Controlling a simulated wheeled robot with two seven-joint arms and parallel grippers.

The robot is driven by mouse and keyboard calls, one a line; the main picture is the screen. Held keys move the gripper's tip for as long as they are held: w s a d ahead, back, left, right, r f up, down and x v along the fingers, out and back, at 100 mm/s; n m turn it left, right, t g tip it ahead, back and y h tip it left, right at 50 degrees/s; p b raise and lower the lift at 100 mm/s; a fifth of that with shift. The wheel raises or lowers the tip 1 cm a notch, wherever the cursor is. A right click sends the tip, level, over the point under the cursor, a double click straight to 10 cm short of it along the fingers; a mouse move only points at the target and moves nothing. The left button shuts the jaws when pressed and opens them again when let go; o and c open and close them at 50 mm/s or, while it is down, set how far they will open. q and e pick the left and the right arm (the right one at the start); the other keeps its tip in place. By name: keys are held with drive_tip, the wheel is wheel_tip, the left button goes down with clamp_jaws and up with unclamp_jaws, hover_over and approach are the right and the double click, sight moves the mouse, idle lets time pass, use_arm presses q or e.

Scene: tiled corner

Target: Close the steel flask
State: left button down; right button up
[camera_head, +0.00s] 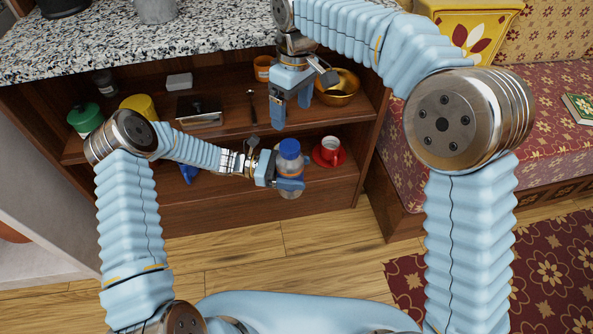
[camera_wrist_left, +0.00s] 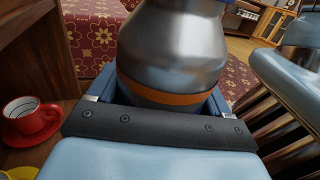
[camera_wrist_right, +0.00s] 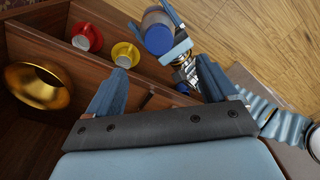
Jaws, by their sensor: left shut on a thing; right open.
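The steel flask (camera_head: 289,167) stands roughly upright with a blue cap (camera_head: 290,149) at its top; I cannot tell how tightly the cap sits. My left gripper (camera_head: 290,184) is shut around the flask's body. In the left wrist view the shiny steel body (camera_wrist_left: 172,45) with its orange band fills the jaws. My right gripper (camera_head: 291,108) is open and empty, pointing down above and slightly left of the flask. In the right wrist view the blue cap (camera_wrist_right: 158,38) lies just beyond the open fingers (camera_wrist_right: 163,70), apart from them.
A wooden shelf unit (camera_head: 340,187) stands behind the flask, under a speckled counter (camera_head: 150,35). A red cup and saucer (camera_head: 329,152) sit on the lower shelf, close right of the flask. A gold bowl (camera_head: 340,88) is on the upper shelf near my right gripper. Floor in front is clear.

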use_arm(q)
drive_tip(key=shift+d, duration=0.1)
use_arm(e)
drive_tip(key=w+d+f+m+y, duration=0.2)
drive_tip(key=d+f+m+y, duration=0.35)
drive_tip(key=d+m, duration=0.2)
drive_tip(key=s+d+f+m, duration=0.2)
drive_tip(key=d+f, duration=0.1)
drive_tip(key=f, duration=1.1)
use_arm(q)
drive_tip(key=shift+r, duration=0.1)
use_arm(e)
drive_tip(key=s+d+f+m+h, duration=0.1)
drive_tip(key=s+d+f, duration=0.1)
drive_tip(key=s+f, duration=0.3)
drive_tip(key=s+d+f+m+h, duration=0.1)
drive_tip(key=s+d+f, duration=0.15)
drive_tip(key=f, duration=0.45)
drive_tip(key=s+f+m, duration=0.1)
drive_tip(key=s+f, duration=0.2)
drive_tip(key=s, duration=0.3)
drive_tip(key=s+d+f+t, duration=0.1)
drive_tip(key=s+f, duration=0.3)
drive_tip(key=s, duration=0.3)
drive_tip(key=shift+s+f+m, duration=0.2)
drive_tip(key=shift+f+m, duration=0.05)
drive_tip(key=shift+m, duration=0.1)
drive_tip(key=shift+d, duration=0.1)
